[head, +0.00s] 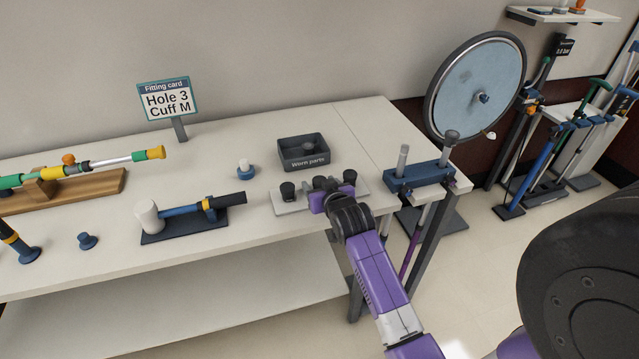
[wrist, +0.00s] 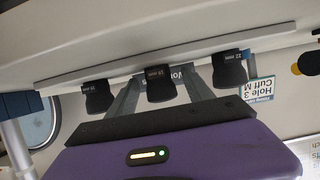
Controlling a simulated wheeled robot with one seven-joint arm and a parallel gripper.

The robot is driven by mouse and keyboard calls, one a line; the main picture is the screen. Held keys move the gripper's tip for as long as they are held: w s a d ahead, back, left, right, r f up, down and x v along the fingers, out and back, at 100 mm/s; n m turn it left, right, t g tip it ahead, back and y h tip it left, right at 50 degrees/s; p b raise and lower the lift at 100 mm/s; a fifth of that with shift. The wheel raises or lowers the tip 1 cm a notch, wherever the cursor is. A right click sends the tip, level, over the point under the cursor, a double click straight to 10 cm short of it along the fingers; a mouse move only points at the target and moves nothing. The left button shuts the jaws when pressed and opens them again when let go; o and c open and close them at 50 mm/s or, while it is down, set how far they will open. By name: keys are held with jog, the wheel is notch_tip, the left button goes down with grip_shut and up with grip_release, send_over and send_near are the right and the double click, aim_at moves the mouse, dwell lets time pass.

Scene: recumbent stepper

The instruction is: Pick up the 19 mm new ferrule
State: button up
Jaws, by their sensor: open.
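Three dark ferrules stand in a row on a pale plate (head: 292,208) near the table's front edge. In the wrist view the middle one, which seems to read 19 mm (wrist: 160,86), sits between the two grey fingers of my gripper (wrist: 160,82). The fingers are open, with a gap visible on each side of it. The right-hand ferrule reads 22 mm (wrist: 228,70); the label on the left-hand ferrule (wrist: 98,97) is hard to read. In the head view my gripper (head: 325,194) covers part of the middle of the row.
A dark worn parts bin (head: 303,153) stands just behind the plate. A blue holder with posts (head: 418,177) is to the right. A cane tip piece on a dark stand (head: 190,222) lies to the left. The fitting card (head: 167,98) stands at the back.

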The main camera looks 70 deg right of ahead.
jog(key=shift+c, duration=0.4)
grip_shut()
